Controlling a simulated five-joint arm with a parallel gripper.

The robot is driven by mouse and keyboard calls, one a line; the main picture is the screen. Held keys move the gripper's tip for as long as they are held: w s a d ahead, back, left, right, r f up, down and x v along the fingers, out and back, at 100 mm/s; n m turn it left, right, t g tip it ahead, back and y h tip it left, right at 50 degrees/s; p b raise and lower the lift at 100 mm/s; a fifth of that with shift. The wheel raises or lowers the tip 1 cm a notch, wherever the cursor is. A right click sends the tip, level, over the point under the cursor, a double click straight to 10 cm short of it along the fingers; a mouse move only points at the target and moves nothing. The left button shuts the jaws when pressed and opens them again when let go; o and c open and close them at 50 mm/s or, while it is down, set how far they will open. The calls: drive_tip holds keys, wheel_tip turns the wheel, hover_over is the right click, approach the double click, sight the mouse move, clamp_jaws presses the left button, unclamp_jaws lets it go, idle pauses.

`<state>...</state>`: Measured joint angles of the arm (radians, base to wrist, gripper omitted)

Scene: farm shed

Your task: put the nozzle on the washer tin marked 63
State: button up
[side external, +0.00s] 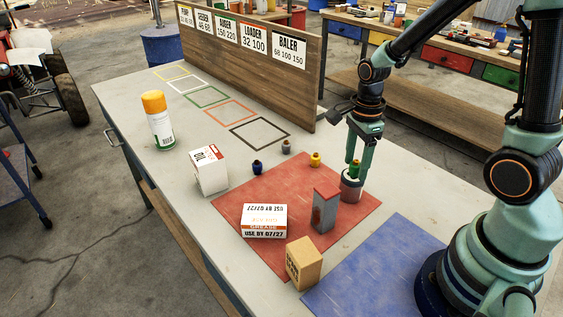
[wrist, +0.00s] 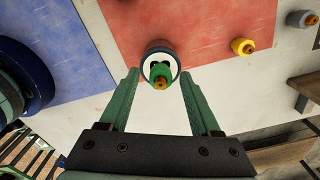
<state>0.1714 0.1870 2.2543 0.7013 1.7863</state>
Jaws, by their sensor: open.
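I cannot read a number on the tin. My gripper (wrist: 160,76) is open, with one finger on each side of the nozzle and a gap to it in the wrist view. In the side view my gripper (side external: 355,160) points down at the nozzle, just above the tin.
A grey-red block (side external: 325,210), grease box (side external: 265,220) and tan box (side external: 304,263) are near. A sign board (side external: 270,75) stands behind; a blue mat (side external: 375,270) is clear.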

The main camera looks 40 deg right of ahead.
sight(356, 160)
wheel_tip(356, 160, up, 11)
drive_tip(key=s+a+r+n+t, duration=0.1)
drive_tip(key=a+r+n+t, duration=0.1)
drive_tip(key=n, duration=0.9)
drive_tip(key=s+a+r+n+t, duration=0.2)
drive_tip(key=a+r+n+t, duration=0.1)
drive_tip(key=n, duration=0.8)
drive_tip(key=shift+s+a+r+t, duration=0.2)
drive_tip(key=shift+a+r+t, duration=0.05)
drive_tip(key=shift+r+t, duration=0.1)
